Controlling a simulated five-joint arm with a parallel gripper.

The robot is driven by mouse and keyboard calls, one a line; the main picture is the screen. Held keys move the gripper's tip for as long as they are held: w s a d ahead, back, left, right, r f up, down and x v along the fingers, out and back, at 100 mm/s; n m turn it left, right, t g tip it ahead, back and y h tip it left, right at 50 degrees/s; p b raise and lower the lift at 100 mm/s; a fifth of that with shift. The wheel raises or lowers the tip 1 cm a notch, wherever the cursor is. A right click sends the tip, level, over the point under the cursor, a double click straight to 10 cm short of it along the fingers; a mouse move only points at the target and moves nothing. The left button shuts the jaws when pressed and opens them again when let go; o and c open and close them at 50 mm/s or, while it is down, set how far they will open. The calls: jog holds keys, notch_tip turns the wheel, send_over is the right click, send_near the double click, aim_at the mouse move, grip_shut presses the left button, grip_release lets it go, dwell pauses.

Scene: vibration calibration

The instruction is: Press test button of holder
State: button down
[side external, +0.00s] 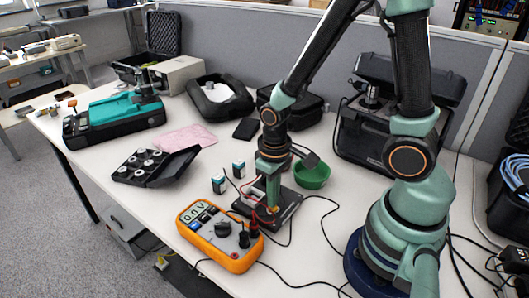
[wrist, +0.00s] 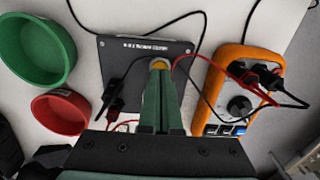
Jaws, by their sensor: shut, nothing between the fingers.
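The holder is a black plate (side external: 290,212) on the table, with small white lettering along its top edge in the wrist view (wrist: 128,48). A round yellow-orange button (wrist: 160,63) shows on the plate, right at my fingertips. My gripper (side external: 273,206) points down over the holder, its green fingers (wrist: 161,72) together with nothing held. The tips cover part of the button; I cannot tell whether they touch it or how far it is pressed. The orange multimeter (side external: 240,258) stands beside the holder and its display reads about 0.0 V. Red and black leads run to the holder.
A green bowl (side external: 313,176) stands behind the holder; a red bowl (wrist: 62,112) shows in the wrist view. Two small batteries (side external: 219,184) (side external: 239,169) stand left of my gripper. A black case with round parts (side external: 140,166) lies farther left. Loose cables cross the table.

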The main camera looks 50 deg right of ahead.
jog(key=shift+f, duration=0.65)
dwell(0.3)
jog(key=shift+r, duration=3.5)
notch_tip(320, 180, up, 15)
jog(key=w+d+t, duration=0.1)
jog(key=t, duration=0.4)
jog(key=shift+d+t, duration=0.3)
jog(key=shift+d, duration=0.05)
